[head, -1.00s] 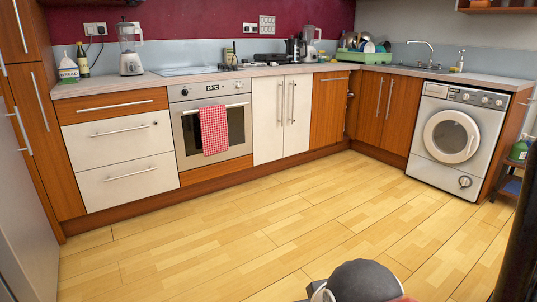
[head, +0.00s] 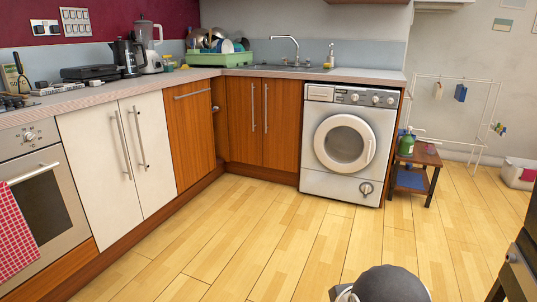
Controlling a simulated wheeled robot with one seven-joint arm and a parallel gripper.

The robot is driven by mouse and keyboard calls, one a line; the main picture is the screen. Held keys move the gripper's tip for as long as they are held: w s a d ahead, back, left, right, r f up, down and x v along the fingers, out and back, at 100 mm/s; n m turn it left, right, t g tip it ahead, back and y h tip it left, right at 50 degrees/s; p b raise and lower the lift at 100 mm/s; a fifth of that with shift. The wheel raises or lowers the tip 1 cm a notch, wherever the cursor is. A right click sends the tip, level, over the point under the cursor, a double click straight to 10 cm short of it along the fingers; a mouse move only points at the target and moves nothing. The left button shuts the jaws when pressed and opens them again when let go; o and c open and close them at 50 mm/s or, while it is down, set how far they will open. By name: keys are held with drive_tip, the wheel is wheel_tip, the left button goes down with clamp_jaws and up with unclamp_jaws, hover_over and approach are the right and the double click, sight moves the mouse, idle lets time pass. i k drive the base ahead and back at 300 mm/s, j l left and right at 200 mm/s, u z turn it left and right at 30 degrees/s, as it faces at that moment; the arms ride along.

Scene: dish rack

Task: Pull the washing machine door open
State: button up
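The washing machine (head: 318,178) is a white and grey front-loader under the end of the counter, right of the middle of the head view. Its round door (head: 345,143) has a white ring around a dark glass and looks shut. A row of knobs runs along its top panel, and a round cap sits at its lower right. My gripper is not in view. Only a dark grey rounded part of my own body shows at the bottom edge, well away from the machine.
Open wooden floor (head: 270,240) lies in front of the machine. A small dark side table (head: 418,158) with bottles stands just right of it. Wooden cabinets (head: 262,122) adjoin it on the left. A dark appliance (head: 518,265) is at the right edge, and a drying rack (head: 484,140) stands behind.

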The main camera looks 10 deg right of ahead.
sight(359, 125)
drive_tip(key=i+l+z, duration=0.25)
drive_tip(key=i+l, duration=0.2)
drive_tip(key=i+l+z, duration=0.3)
drive_tip(key=i, duration=0.35)
drive_tip(key=i+j, duration=0.15)
drive_tip(key=i, duration=0.25)
drive_tip(key=i+j, duration=0.15)
drive_tip(key=i, duration=0.25)
drive_tip(key=i+j, duration=0.1)
drive_tip(key=i, duration=0.3)
drive_tip(key=j+u, duration=0.05)
